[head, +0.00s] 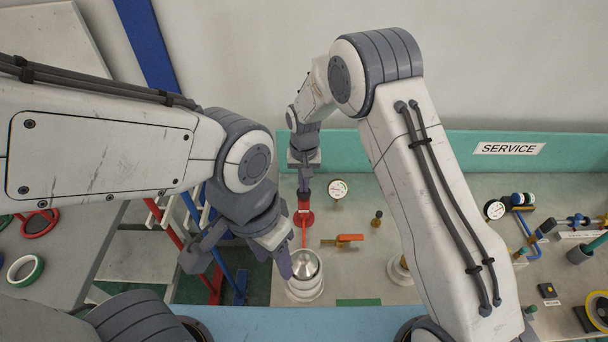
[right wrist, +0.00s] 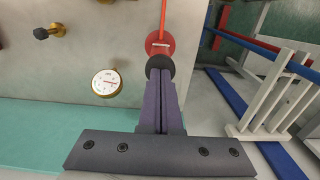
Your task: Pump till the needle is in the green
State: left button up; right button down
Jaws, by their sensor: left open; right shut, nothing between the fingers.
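The pump has a red rod (head: 304,233) running from a silver domed body (head: 305,283) to a red end piece (head: 304,218). In the right wrist view the red end piece (right wrist: 160,42) carries a dark round knob (right wrist: 159,66). My right gripper (head: 305,190) is shut and empty; its fingertips are right at the knob, and I cannot tell if they touch it. A round white gauge (head: 338,189) stands beside it and also shows in the right wrist view (right wrist: 107,83); its needle is too small to read. My left gripper (head: 240,265) is open beside the silver body.
An orange lever (head: 348,238) and a brass valve with a dark knob (head: 376,219) are on the bench to the right. Another gauge (head: 494,209) and blue piping stand farther right. A white rack (right wrist: 275,95) is beside the bench. Tape rolls (head: 25,270) lie at left.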

jog(key=shift+s+f, duration=0.15)
jog(key=shift+f, duration=0.15)
notch_tip(320, 180, up, 4)
jog(key=p, duration=0.3)
notch_tip(320, 180, up, 11)
jog(key=b, duration=0.3)
jog(key=shift+f+b, duration=0.2)
jog(key=shift+b, duration=0.1)
notch_tip(320, 180, up, 4)
jog(key=b, duration=0.3)
jog(key=shift+r, duration=0.15)
